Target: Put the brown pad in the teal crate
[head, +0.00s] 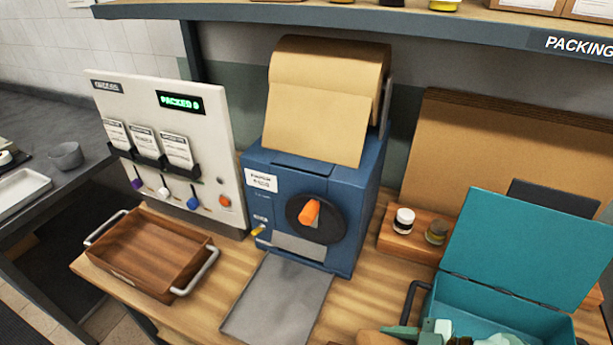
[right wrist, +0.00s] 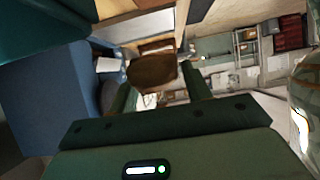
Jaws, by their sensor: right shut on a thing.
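The teal crate (head: 510,312) stands at the lower right of the head view with its lid (head: 530,245) raised open. My right gripper (head: 402,331) shows in part at the bottom edge, just left of and partly in front of the crate. In the right wrist view the right gripper (right wrist: 160,84) is shut on the brown pad (right wrist: 152,70), held between its two green fingers. The tan-brown pad also shows in part at the bottom of the head view (head: 378,338). Its lower part is cut off there. My left gripper is in neither view.
A blue machine (head: 325,200) with an orange knob and a paper roll stands in the middle. A wooden tray (head: 150,248) with metal handles lies left. Two small jars stand on a wooden block (head: 398,238) behind the crate's left side. A grey plate (head: 278,300) lies in front.

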